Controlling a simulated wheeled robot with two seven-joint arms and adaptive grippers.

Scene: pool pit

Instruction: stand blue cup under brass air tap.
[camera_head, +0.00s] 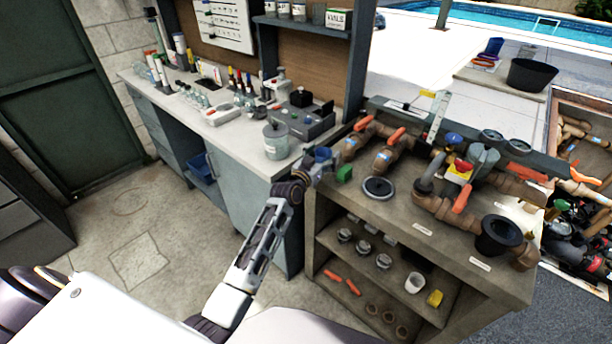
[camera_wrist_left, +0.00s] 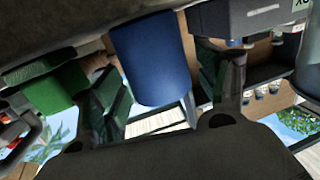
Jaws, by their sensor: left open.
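The blue cup (camera_wrist_left: 153,62) shows large in the left wrist view, between the two fingers of my left gripper. In the head view a small blue patch of the cup (camera_head: 323,154) shows at the left end of the pipe bench, partly hidden by the gripper. My left gripper (camera_head: 322,168) is open, with a finger on either side of the cup. A gap shows beside the right finger; I cannot tell whether the left finger touches. I cannot make out the brass air tap for certain in either view. My right gripper is not in view.
Brown pipes (camera_head: 450,207) and a black round fitting (camera_head: 378,188) crowd the bench. A grey canister (camera_head: 276,140) stands on the side counter. The floor at left is clear.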

